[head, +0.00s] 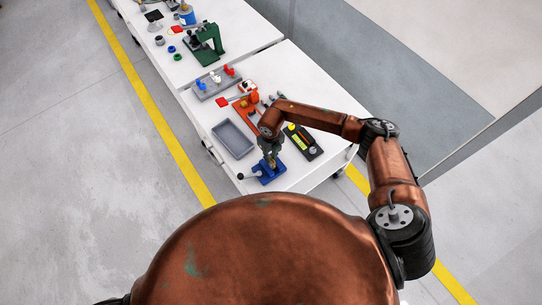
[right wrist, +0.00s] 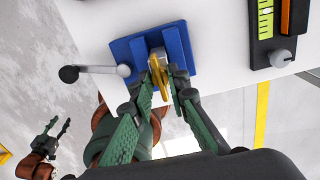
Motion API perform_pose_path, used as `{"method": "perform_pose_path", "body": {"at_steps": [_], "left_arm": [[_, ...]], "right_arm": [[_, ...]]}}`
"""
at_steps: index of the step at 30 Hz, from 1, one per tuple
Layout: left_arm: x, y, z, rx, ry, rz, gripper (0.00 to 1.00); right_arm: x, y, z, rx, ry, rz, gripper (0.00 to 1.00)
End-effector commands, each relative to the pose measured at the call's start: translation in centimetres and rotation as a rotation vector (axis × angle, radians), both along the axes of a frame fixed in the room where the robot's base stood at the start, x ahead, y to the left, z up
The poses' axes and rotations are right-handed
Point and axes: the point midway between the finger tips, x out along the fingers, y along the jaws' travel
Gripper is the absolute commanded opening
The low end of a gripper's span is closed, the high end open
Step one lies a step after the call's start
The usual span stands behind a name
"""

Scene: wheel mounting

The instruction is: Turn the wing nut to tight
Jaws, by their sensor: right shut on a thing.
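The blue fixture (head: 268,179) stands at the near edge of the white table, and it fills the top middle of the right wrist view (right wrist: 122,48). The gold wing nut (right wrist: 156,74) sits at the fixture's grey centre piece. My right gripper (right wrist: 163,78) is shut on the wing nut, with green fingers on either side of it. In the head view, the right gripper (head: 270,160) is over the fixture and partly hides the nut. My left gripper (right wrist: 57,128) shows at the left of the right wrist view, its fingers apart and empty.
A lever with a dark ball knob (right wrist: 68,74) sticks out left of the fixture. A grey tray (head: 233,138) lies behind it. A dark device with a yellow-green strip (head: 300,140) lies to the right. Several tools and a green press (head: 208,45) stand farther back.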

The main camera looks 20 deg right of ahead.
Motion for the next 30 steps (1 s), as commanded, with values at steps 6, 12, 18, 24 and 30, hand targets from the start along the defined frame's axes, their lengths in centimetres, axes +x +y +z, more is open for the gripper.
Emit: {"method": "perform_pose_path", "body": {"at_steps": [6,12,18,24,30], "left_arm": [[0.0,0.0,0.0,0.0,0.0,0.0,0.4],[0.0,0.0,0.0,0.0,0.0,0.0,0.4],[0.0,0.0,0.0,0.0,0.0,0.0,0.4],[-0.1,0.1,0.0,0.001,0.0,0.0,0.4],[-0.1,0.2,0.0,0.002,0.001,0.0,0.4]], "right_arm": [[0.0,0.1,0.1,0.001,-0.001,0.0,0.0],[0.0,0.0,0.1,0.001,-0.001,0.001,0.22],[0.0,0.0,0.0,0.0,0.0,0.001,0.33],[0.0,0.0,0.0,0.0,0.0,0.001,0.33],[0.1,-0.1,1.4,-0.001,-0.001,0.0,0.33]]}}
